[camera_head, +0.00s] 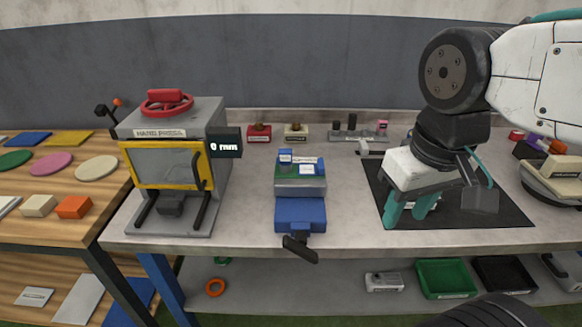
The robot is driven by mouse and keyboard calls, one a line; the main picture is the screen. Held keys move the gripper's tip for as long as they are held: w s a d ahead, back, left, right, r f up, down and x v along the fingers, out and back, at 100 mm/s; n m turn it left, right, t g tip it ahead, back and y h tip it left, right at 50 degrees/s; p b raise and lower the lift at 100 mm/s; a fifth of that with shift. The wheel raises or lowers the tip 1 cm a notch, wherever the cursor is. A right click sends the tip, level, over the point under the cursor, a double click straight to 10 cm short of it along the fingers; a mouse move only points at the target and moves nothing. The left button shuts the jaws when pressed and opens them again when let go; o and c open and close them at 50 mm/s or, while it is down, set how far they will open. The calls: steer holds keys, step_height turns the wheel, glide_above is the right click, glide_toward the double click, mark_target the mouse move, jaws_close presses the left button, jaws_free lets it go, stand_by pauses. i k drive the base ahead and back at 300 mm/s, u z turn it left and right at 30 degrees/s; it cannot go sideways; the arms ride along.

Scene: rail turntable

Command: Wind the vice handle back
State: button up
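The blue vice (300,213) stands at the front of the grey bench, in the middle of the view. Its dark handle (299,248) sticks out over the bench's front edge and slants down to the right. Blue and green parts with small white labels (298,168) sit at the vice's jaws; I cannot tell whether they are clamped. My gripper (409,212) is to the right of the vice, pointing down over a black mat (480,212). Its teal fingers are apart, with nothing visible between them, and it is well clear of the handle.
A hand press (175,132) with a yellow-framed guard and red wheel stands left of the vice. Small red and cream blocks (259,133) and a grey holder (352,133) line the back. The bench between vice and mat is clear. Green and black trays (446,294) lie below.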

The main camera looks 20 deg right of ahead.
mark_target(297, 246)
steer(key=u, duration=2.15)
steer(key=k, duration=1.65)
steer(key=z, duration=0.95)
